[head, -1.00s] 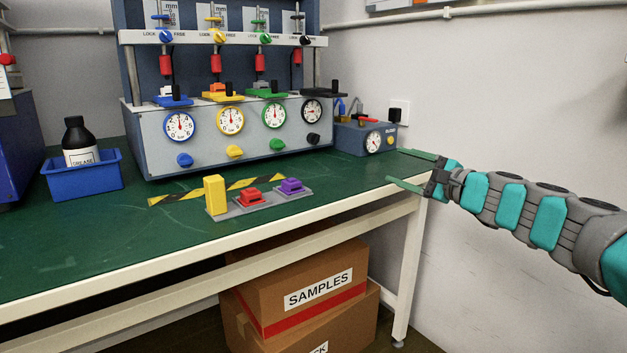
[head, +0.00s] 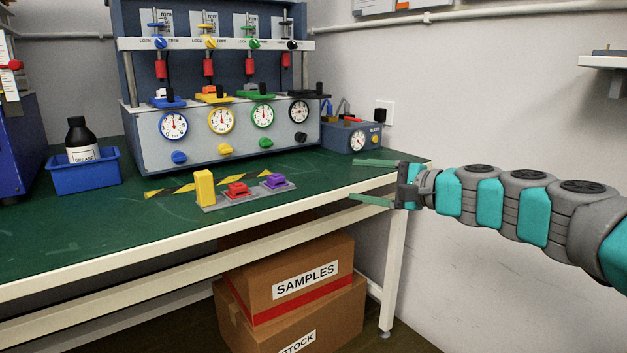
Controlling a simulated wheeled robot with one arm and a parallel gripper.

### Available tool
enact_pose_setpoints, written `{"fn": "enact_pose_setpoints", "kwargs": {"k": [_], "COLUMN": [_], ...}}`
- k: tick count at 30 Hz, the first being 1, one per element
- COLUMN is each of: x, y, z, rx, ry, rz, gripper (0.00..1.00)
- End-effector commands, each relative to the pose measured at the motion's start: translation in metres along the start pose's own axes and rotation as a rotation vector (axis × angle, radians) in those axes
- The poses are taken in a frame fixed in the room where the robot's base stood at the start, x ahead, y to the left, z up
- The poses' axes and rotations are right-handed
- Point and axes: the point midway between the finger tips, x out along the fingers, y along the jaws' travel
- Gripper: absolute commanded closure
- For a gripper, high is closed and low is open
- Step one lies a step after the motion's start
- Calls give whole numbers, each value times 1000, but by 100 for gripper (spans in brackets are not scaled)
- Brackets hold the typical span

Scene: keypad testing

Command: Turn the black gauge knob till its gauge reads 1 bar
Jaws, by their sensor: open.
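The black gauge knob (head: 300,137) sticks out at the lower right of the grey front panel of the test station. Its gauge, a white dial with a black rim (head: 298,111), is just above it; its reading is too small to tell. My gripper (head: 355,181) is open and empty. Its two green fingers point left over the table's right front edge. It is in front of and to the right of the knob in the picture, well apart from it. The knob is not hidden.
Blue (head: 179,158), yellow (head: 225,149) and green (head: 265,142) knobs sit left along the panel. A small blue-grey box (head: 351,137) with a dial stands right of it. A plate with a yellow block (head: 204,188) and red and purple buttons lies in front. Green tabletop (head: 310,174) is clear between.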

Motion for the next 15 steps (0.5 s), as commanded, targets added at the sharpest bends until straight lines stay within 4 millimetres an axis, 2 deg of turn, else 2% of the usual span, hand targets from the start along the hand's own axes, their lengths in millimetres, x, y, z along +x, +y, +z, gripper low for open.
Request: {"fn": "enact_pose_setpoints", "kwargs": {"k": [1, 5, 8, 9, 11, 12, 14, 15], "x": [3, 6, 2, -4, -17, -29, -50, -68], "y": [6, 33, 73, 93, 126, 149, 182, 204], "z": [18, 66, 111, 129, 152, 163, 176, 182], "rx": [-37, -161, -292, -351, -439, -491, -564, -608], "ry": [-22, -85, -151, -180, -220, -246, -281, -303], "rz": [38, 160, 309, 382, 496, 578, 700, 782], "gripper": [29, 29, 29, 29, 29, 29, 29, 29]}}
